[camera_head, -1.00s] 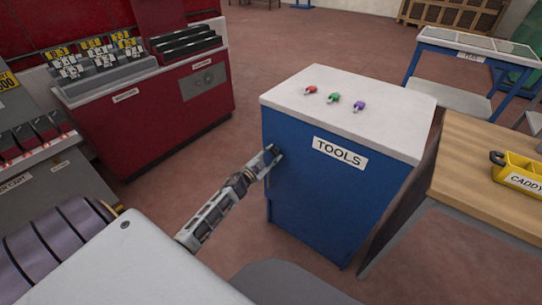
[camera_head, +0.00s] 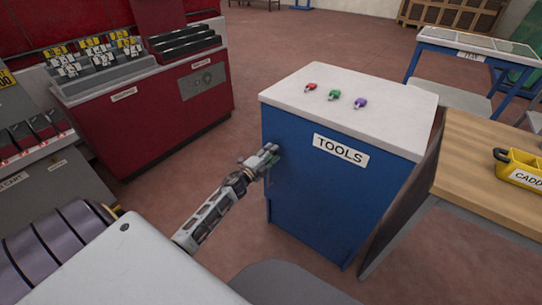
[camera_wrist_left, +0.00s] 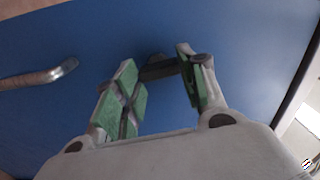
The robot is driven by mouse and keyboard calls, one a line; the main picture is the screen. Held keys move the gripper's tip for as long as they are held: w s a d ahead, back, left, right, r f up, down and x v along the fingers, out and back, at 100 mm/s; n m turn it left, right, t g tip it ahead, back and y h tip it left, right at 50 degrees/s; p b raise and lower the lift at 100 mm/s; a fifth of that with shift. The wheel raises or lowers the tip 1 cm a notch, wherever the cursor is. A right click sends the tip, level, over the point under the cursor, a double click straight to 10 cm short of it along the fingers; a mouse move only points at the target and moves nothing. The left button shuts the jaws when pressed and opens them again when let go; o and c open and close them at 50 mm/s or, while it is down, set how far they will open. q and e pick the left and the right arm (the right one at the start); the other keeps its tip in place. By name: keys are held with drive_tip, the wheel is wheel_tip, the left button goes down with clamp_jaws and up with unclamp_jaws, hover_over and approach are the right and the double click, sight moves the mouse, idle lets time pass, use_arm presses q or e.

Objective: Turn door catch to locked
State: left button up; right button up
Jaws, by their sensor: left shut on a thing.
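The blue TOOLS cabinet (camera_head: 320,205) with a white top stands in the middle of the head view. My left gripper (camera_head: 270,158) is at the upper part of its left-hand blue face. In the left wrist view, the green-padded fingers of my left gripper (camera_wrist_left: 157,62) are on either side of a small dark door catch (camera_wrist_left: 158,69) on the blue door (camera_wrist_left: 220,35). The gripper is shut on the catch. In the head view the gripper hides the catch. I cannot read whether the catch is at locked. My right gripper is not in view.
A metal door handle (camera_wrist_left: 40,77) sticks out left of the catch in the wrist view. Red, green and purple small items lie on the cabinet top (camera_head: 400,105). A wooden table (camera_head: 485,170) with a yellow caddy (camera_head: 520,170) is at right. A red counter (camera_head: 155,125) stands left.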

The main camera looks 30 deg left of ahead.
use_arm(q)
drive_tip(key=shift+m, duration=0.9)
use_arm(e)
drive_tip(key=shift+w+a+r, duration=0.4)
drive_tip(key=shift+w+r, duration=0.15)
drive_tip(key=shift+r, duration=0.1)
use_arm(q)
drive_tip(key=o, duration=1)
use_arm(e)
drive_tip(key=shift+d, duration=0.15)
use_arm(q)
drive_tip(key=shift+s, duration=0.2)
drive_tip(key=s, duration=1.1)
drive_tip(key=shift+s+a, duration=0.3)
drive_tip(key=shift+a, duration=0.15)
